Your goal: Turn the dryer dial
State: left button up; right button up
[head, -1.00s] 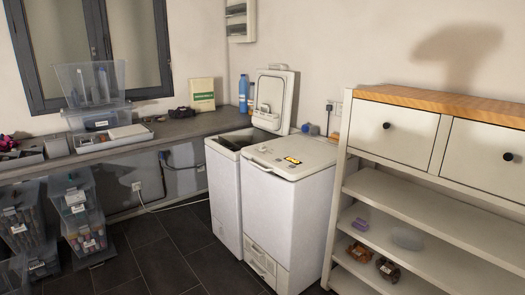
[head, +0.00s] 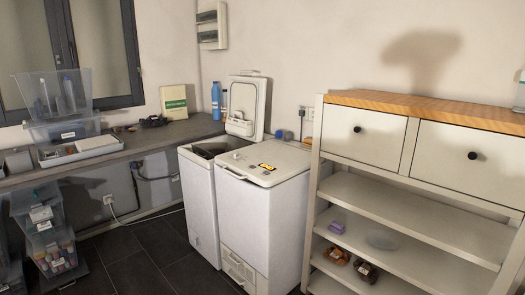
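Two white toploaders stand side by side in the middle of the head view. The left toploader (head: 199,205) has its lid (head: 246,105) raised, with a dark opening below it. The right toploader (head: 258,225) has its lid shut, with a yellow and black label (head: 267,167) on top. I cannot tell which machine is the dryer. Neither of my grippers is in view.
A grey counter (head: 190,129) with a blue bottle (head: 215,101) and clear boxes (head: 62,130) runs along the left. A white shelf unit with drawers (head: 365,136) stands close on the right. Dark tiled floor (head: 150,255) is free in front of the left toploader.

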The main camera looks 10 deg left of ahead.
aim_at(236, 156)
jog(key=i+j+z, duration=0.4)
jog(key=i+j, duration=0.15)
jog(key=i+j+z, duration=0.4)
jog(key=j, duration=0.25)
jog(key=i, duration=0.05)
